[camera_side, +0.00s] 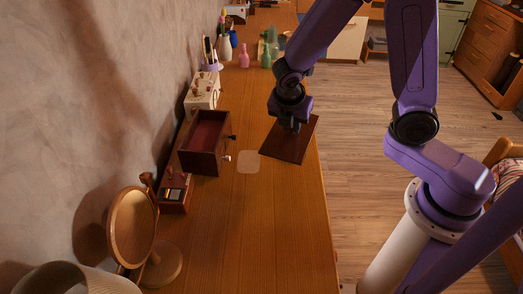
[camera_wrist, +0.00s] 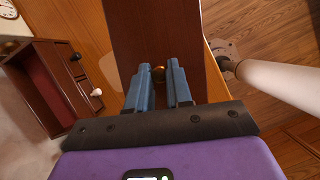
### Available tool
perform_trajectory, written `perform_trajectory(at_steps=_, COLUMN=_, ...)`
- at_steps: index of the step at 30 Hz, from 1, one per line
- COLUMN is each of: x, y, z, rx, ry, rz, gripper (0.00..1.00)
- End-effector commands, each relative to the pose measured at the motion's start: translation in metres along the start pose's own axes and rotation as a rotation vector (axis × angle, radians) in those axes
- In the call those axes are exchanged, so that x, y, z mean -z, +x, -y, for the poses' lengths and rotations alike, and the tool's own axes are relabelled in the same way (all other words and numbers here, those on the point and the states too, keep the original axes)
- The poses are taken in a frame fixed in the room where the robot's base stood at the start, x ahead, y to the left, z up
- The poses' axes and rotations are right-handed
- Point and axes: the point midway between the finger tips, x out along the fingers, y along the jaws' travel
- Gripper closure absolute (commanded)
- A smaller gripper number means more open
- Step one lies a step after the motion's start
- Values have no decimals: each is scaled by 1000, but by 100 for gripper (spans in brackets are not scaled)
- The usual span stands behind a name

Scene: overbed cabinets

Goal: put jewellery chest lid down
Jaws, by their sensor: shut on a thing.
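The jewellery chest lid (camera_side: 288,142) is a flat dark brown panel near the right edge of the wooden top. It also fills the upper middle of the wrist view (camera_wrist: 155,30). My gripper (camera_side: 291,123) is above it with the fingers shut on its small round brass-coloured knob (camera_wrist: 158,73). I cannot tell whether the lid touches the top or hangs just above it. The open jewellery chest (camera_side: 190,158), a dark brown box with a red inside and knobs on its side, stands to the left; it shows at the left in the wrist view (camera_wrist: 42,95).
A small red box with compartments (camera_side: 175,193) and a round wooden mirror (camera_side: 132,228) stand along the wall. A pale rounded patch (camera_side: 248,161) lies between chest and lid. A cream box (camera_side: 203,91) and bottles (camera_side: 243,55) stand further back. The near right of the top is clear.

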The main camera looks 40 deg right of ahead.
Motion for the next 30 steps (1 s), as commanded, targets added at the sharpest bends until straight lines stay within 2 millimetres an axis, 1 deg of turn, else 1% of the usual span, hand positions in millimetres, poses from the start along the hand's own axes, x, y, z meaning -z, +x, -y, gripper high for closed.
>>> perform_trajectory(at_steps=1, x=0, y=4, z=10, rx=8, ry=11, rz=-3, gripper=100)
perform_trajectory(at_steps=4, x=2, y=10, z=22, rx=17, ry=28, rz=-9, gripper=100)
perform_trajectory(at_steps=6, x=2, y=12, z=25, rx=21, ry=37, rz=-11, gripper=100)
perform_trajectory(at_steps=8, x=2, y=15, z=24, rx=22, ry=40, rz=-13, gripper=100)
perform_trajectory(at_steps=11, x=0, y=22, z=14, rx=24, ry=42, rz=-13, gripper=100)
perform_trajectory(at_steps=23, x=-10, y=63, z=-57, rx=24, ry=43, rz=-13, gripper=100)
perform_trajectory(at_steps=30, x=-6, y=97, z=-82, rx=24, ry=40, rz=-13, gripper=100)
